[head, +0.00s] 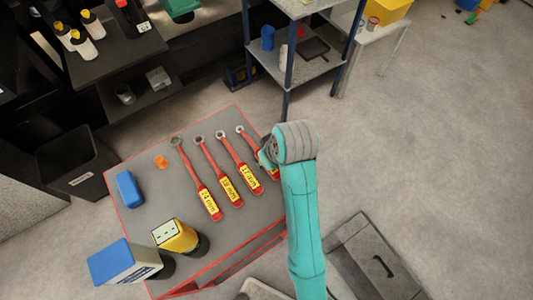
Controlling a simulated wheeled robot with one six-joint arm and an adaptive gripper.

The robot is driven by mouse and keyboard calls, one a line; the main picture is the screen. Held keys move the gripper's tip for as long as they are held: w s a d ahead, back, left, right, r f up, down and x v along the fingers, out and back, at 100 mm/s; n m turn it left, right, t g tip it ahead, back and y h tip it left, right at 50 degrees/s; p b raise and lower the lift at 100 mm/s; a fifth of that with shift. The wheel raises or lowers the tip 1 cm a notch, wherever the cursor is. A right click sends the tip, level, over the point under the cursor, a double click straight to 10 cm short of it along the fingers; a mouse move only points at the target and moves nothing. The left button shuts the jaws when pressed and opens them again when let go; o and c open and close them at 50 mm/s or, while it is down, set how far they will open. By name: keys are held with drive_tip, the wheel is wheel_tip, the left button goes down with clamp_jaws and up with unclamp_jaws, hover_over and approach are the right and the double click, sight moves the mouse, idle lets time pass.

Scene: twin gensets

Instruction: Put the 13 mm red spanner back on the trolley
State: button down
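The trolley (145,224) has a grey top with a red rim. Three red spanners lie side by side on it with yellow labels: 24 mm (194,175), 19 mm (217,170) and 17 mm (239,161). A fourth red spanner (246,138) lies at the right end of the row. Its ring end shows, but my arm covers most of its handle and I cannot read its size. My gripper (267,158) is down at this spanner, mostly hidden behind my teal and grey arm. I cannot see whether its fingers are closed on the handle.
A blue block (129,189), an orange piece (161,162), a yellow box (175,236) and a blue-topped white box (124,264) share the trolley top. A shelf rack (290,65) stands behind. A dark bin (75,165) stands left.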

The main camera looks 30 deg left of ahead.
drive_tip(key=shift+f, duration=0.5)
idle(0.4)
drive_tip(key=c, duration=0.8)
unclamp_jaws()
drive_tip(key=shift+o, duration=0.2)
